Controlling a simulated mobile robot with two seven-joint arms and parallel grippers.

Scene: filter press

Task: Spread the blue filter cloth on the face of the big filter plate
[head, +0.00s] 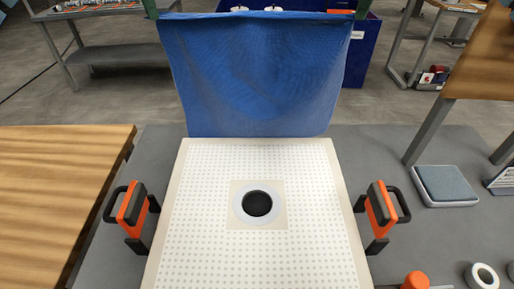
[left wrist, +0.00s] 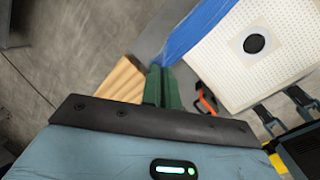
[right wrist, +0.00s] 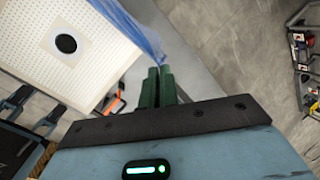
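The blue filter cloth (head: 255,75) hangs spread out in the head view, its lower edge at the far edge of the big filter plate (head: 205,200). I cannot tell whether they touch. The plate is pale and dotted, with a black central hole (head: 257,204), and its face is bare. My left gripper (head: 150,8) is shut on the cloth's upper left corner; its green fingers (left wrist: 160,85) show pressed together in the left wrist view. My right gripper (head: 362,8) is shut on the upper right corner; its fingers also show in the right wrist view (right wrist: 158,85).
Orange and black handles (head: 132,210) (head: 381,211) stand at the plate's left and right sides. A wooden table (head: 60,185) is at left. A grey pad (head: 444,185), an orange-capped item (head: 415,281) and a white roll (head: 482,276) lie at right. A blue bin (head: 362,50) stands behind the cloth.

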